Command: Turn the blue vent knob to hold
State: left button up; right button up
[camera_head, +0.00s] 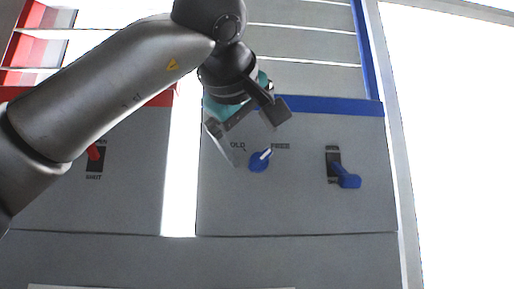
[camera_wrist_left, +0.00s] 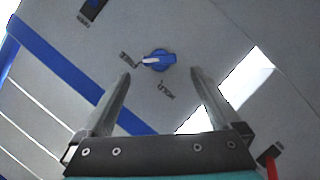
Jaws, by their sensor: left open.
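The blue vent knob (camera_head: 259,161) is on the grey panel, between a partly covered label reading "OLD" on the left and "FREE" on the right. Its white pointer is turned up and right, toward "FREE". In the left wrist view the knob (camera_wrist_left: 158,61) lies ahead, between the fingertips in the picture, its pointer toward the "FREE" label. My left gripper (camera_head: 252,138) is open and empty, just above the knob in the head view. The fingers (camera_wrist_left: 160,74) show no contact with it. My right gripper is not in view.
A blue lever (camera_head: 347,180) sticks out of the panel to the right of the knob. A red lever (camera_head: 95,152) with a "SHUT" label is on the left panel. Blue-edged and red-edged shelves rise behind. The panel around the knob is bare.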

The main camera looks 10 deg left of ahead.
aim_at(258, 157)
pick_arm(q)
jog(key=p+x, duration=0.1)
jog(key=x, duration=0.4)
jog(key=shift+w, duration=0.1)
jog(key=c, duration=1.4)
jog(key=shift+o, duration=0.2)
